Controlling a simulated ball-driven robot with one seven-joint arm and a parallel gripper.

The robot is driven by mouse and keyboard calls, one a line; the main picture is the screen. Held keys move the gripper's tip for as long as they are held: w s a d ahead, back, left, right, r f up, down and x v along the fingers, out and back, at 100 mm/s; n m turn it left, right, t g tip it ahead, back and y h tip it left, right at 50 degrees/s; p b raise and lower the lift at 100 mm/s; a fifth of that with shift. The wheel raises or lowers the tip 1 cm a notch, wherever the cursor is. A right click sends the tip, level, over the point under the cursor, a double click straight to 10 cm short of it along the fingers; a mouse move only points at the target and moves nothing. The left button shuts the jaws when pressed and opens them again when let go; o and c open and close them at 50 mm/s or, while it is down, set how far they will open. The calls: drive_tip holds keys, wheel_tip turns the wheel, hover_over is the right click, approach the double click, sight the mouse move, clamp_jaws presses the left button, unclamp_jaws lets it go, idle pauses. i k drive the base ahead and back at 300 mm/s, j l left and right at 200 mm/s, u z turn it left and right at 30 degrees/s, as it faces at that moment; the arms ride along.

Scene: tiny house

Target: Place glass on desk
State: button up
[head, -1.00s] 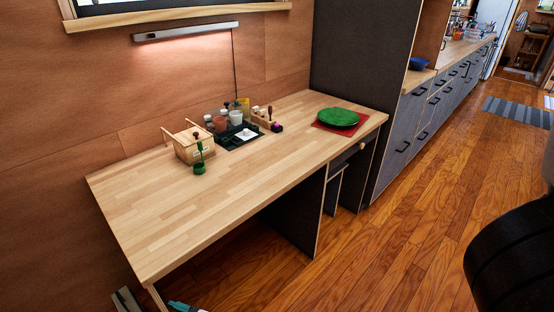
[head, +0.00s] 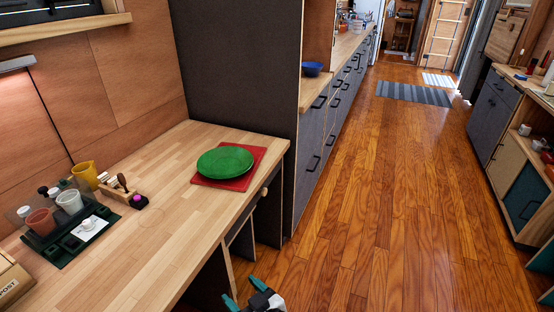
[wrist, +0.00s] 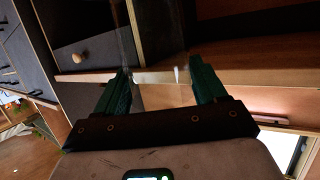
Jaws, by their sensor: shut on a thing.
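The wooden desk (head: 150,240) fills the lower left of the head view, with much bare top. My gripper (head: 245,293) shows at the bottom edge of the head view, in front of the desk's right end. In the wrist view, my gripper's two green fingers (wrist: 160,78) stand apart, closed on a clear glass (wrist: 178,74). The glass is nearly invisible and shows only as faint bright highlights and edges between the fingers. The desk's edge (wrist: 92,76) and a drawer with a round knob show beyond the fingers.
A green plate (head: 225,161) lies on a red mat (head: 255,178) at the desk's right end. A dark tray (head: 75,245) with cups, a yellow pitcher (head: 86,175) and a small wooden holder stand at the left back. A tall dark panel (head: 235,70) borders the desk. The floor at right is clear.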

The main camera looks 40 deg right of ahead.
sight(204, 151)
drive_tip(key=i+z, duration=0.2)
drive_tip(key=z, duration=0.25)
drive_tip(key=i+z, duration=0.15)
drive_tip(key=z, duration=0.3)
drive_tip(key=i+j+z, duration=0.15)
drive_tip(key=z, duration=0.3)
